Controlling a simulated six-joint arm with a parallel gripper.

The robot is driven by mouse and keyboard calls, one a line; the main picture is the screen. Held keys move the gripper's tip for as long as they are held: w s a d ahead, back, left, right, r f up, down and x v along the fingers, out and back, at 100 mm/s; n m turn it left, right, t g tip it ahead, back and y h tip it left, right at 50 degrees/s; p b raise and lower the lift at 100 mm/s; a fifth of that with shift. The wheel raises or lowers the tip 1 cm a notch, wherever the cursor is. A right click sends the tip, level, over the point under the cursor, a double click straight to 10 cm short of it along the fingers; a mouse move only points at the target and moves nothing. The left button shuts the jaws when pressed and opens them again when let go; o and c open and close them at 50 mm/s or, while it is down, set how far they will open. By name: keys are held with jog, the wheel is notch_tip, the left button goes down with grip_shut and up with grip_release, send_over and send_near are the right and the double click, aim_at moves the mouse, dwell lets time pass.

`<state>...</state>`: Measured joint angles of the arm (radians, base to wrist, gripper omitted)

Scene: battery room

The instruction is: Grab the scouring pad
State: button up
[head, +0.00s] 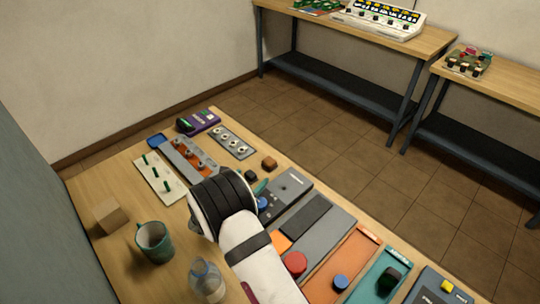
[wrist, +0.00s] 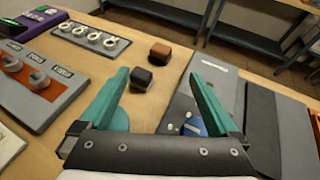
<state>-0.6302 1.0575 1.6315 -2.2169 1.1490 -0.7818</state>
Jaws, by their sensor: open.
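A small brown block (wrist: 161,53) and a small black block (wrist: 141,79) lie close together on the wooden table, ahead of my gripper (wrist: 158,76) in the wrist view. I cannot tell for sure which thing is the scouring pad. In the head view the brown block (head: 269,163) lies just behind and right of the black block (head: 251,175). My gripper is open, its teal fingers spread wide with nothing between them. The black block appears between the fingers, near the left one, and the brown block beyond it. In the head view my wrist hides most of the gripper.
A grey panel with knobs (wrist: 80,37) and an orange-faced switch panel (wrist: 38,85) lie to the left. A grey device (wrist: 207,90) with a blue button stands close on the right. A mug (head: 154,243), a clear bottle (head: 207,281) and a tan cube (head: 110,215) stand nearer.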

aim_at(269, 162)
jog(key=x, duration=1.4)
jog(key=shift+d+r, duration=0.1)
jog(key=shift+d, duration=0.1)
jog(key=c, duration=1.4)
